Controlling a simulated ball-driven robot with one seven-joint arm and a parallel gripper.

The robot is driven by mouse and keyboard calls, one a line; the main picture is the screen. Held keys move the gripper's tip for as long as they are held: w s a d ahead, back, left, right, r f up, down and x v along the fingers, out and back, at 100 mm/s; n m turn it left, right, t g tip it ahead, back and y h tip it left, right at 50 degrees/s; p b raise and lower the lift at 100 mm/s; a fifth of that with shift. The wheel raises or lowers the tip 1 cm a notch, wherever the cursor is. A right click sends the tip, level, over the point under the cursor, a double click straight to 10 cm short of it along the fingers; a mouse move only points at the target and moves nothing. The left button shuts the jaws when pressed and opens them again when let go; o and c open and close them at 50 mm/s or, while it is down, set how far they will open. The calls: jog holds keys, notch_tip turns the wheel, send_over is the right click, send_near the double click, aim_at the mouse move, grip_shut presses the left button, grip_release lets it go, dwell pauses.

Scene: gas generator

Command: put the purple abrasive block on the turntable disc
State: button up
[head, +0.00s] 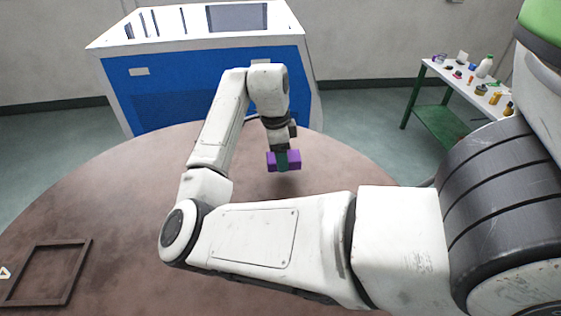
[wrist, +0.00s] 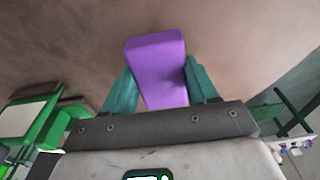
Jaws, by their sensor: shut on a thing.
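The purple abrasive block (head: 294,159) is held crosswise between the teal fingers of my gripper (head: 282,160), with an end showing on each side. In the wrist view the block (wrist: 158,62) fills the space between the two fingers. My gripper points down over a large round brown surface (head: 130,190) and appears to hold the block a little above it. I cannot tell whether this round surface is the turntable disc. No separate disc stands out in either view, and my arm hides part of the surface.
A dark square frame (head: 68,300) lies on the brown surface at the lower left. A blue and white cabinet (head: 180,88) stands behind the surface. A green side table (head: 440,122) with bottles and small items is at the right. The surface left of my arm is mostly clear.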

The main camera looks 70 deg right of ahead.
jog(key=shift+f+p, duration=0.55)
jog(key=shift+f, duration=1.05)
jog(key=shift+f, duration=0.1)
jog(key=o, duration=0.9)
jog(key=shift+o, duration=0.2)
jog(key=r, duration=0.4)
jog(key=w+r+b, duration=0.1)
jog(key=r, duration=0.3)
jog(key=r+b, duration=0.1)
jog(key=r, duration=0.3)
jog(key=shift+w+a+r, duration=0.1)
jog(key=shift+w+a, duration=0.1)
jog(key=shift+a, duration=0.05)
